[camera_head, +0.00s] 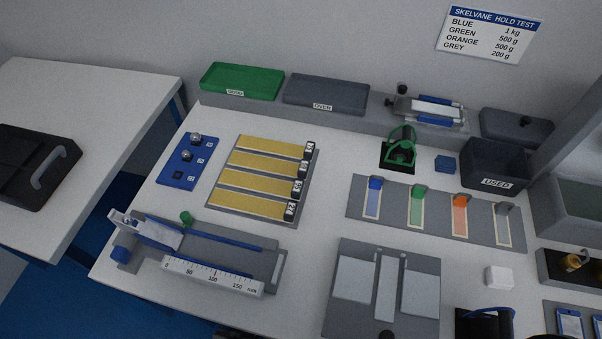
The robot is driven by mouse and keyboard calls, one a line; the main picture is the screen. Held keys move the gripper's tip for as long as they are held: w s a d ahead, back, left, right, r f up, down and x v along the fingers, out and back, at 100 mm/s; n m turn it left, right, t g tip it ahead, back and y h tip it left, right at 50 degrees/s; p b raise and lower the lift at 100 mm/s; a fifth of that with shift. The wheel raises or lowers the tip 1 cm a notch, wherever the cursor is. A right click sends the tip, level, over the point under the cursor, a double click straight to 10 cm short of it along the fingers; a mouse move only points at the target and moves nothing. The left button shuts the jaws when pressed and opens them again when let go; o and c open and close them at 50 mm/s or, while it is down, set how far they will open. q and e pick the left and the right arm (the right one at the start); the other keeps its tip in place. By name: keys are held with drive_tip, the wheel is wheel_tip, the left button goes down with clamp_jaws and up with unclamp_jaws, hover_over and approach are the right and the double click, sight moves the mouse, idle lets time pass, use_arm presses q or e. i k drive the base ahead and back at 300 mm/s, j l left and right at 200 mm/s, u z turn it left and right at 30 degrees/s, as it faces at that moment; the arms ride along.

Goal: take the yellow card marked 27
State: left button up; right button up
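Four yellow cards lie side by side in a grey holder (227,212) left of centre on the white table, each with a small black-and-white number tag at its right end. From back to front they are the first card (268,145), the second card (262,163), the third card (256,182) and the front card (248,204). The tags are turned and too small to read surely, so I cannot tell which is marked 27.
A blue board (178,176) with small knobs is left of the cards. A grey fixture with a millimetre ruler (212,277) lies in front. A green tray (241,80) and grey tray (325,95) stand behind. The table right of the cards is clear up to a slotted grey board (390,222).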

sight(250, 204)
drive_tip(key=k+z, duration=0.45)
drive_tip(key=k, duration=0.2)
drive_tip(key=k+l+z, duration=0.25)
drive_tip(key=k+z, duration=0.25)
drive_tip(key=k, duration=0.1)
